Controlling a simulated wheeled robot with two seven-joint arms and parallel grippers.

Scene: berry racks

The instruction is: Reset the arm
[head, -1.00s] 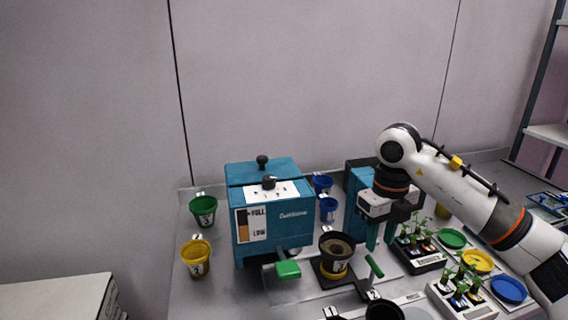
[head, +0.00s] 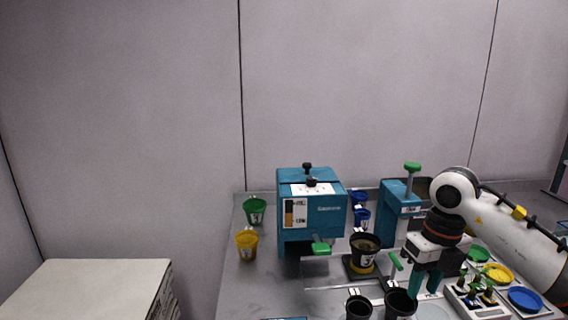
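My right arm comes in from the right, and its gripper (head: 426,290) points down with its two teal fingers apart. Nothing shows between the fingers. The gripper is just right of a black cup (head: 400,304) at the front of the table; one fingertip overlaps the cup's rim in the picture, and I cannot tell whether they touch. My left arm and gripper are not in view.
A teal machine (head: 311,215) with a green handle stands on the grey table (head: 262,285). A filled black cup (head: 365,246) sits beside it. A teal press (head: 398,205), another black cup (head: 359,308), coloured dishes (head: 497,273) and seedlings (head: 480,285) stand nearby. A white box (head: 90,285) is at left.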

